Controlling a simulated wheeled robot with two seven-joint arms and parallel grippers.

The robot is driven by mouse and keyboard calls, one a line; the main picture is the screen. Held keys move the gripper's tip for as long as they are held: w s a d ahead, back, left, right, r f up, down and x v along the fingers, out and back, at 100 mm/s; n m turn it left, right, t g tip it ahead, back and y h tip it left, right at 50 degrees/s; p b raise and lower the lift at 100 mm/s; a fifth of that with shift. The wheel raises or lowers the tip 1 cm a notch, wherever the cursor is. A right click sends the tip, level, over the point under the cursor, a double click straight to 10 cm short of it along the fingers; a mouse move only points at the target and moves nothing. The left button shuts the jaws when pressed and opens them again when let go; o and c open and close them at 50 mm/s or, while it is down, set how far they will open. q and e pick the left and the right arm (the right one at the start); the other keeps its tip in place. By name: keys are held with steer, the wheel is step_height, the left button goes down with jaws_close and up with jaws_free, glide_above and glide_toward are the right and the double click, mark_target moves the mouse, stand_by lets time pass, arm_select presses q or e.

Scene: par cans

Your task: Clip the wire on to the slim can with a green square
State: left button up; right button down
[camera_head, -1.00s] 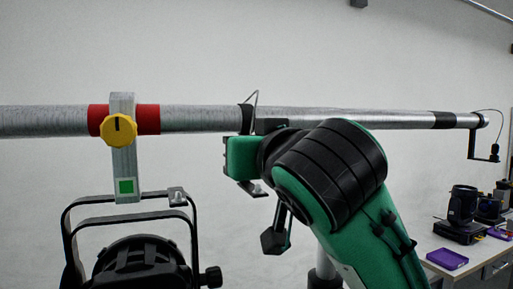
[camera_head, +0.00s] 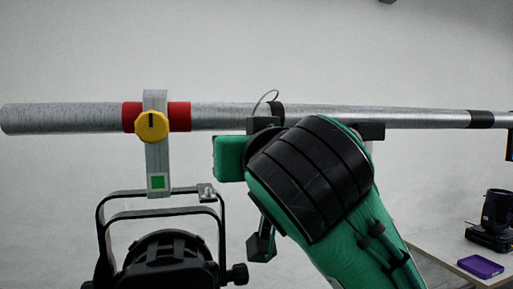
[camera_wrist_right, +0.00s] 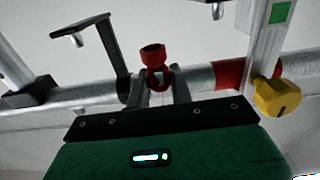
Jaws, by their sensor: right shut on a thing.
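The slim can is a black lamp (camera_head: 168,252) at lower left in the head view. It hangs in a yoke from a grey clamp with a yellow knob and a green square (camera_head: 157,182); the square also shows in the right wrist view (camera_wrist_right: 279,12). My right gripper (camera_wrist_right: 161,85) is shut on a small red piece (camera_wrist_right: 153,54), seemingly the wire's clip, just by the bar and apart from the clamp. A thin wire loop (camera_head: 264,97) rises at the bar's black band; most of the wire is hidden behind my right arm. My left gripper is out of view.
The horizontal metal bar (camera_head: 340,115) crosses the head view, with red bands (camera_head: 181,115) beside the clamp. A black bracket (camera_wrist_right: 105,45) stands close to my right gripper in the wrist view. A table at right holds another lamp (camera_head: 497,210) and a purple tray (camera_head: 480,266).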

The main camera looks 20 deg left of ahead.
steer(key=shift+s+a+f, duration=0.1)
steer(key=shift+s+a, duration=0.45)
steer(key=shift+a, duration=0.25)
steer(key=shift+s+a+r, duration=0.1)
steer(key=shift+s+a, duration=0.45)
steer(key=shift+a, duration=0.25)
steer(key=shift+s+a+f, duration=0.1)
steer(key=shift+s+a, duration=0.45)
steer(key=shift+a, duration=0.25)
steer(key=shift+f+b, duration=0.35)
steer(key=shift+b, duration=0.35)
steer(key=shift+f+b, duration=0.75)
steer(key=shift+f, duration=0.15)
stand_by(1.0)
steer(key=c, duration=1.2)
jaws_free()
steer(key=shift+o, duration=0.2)
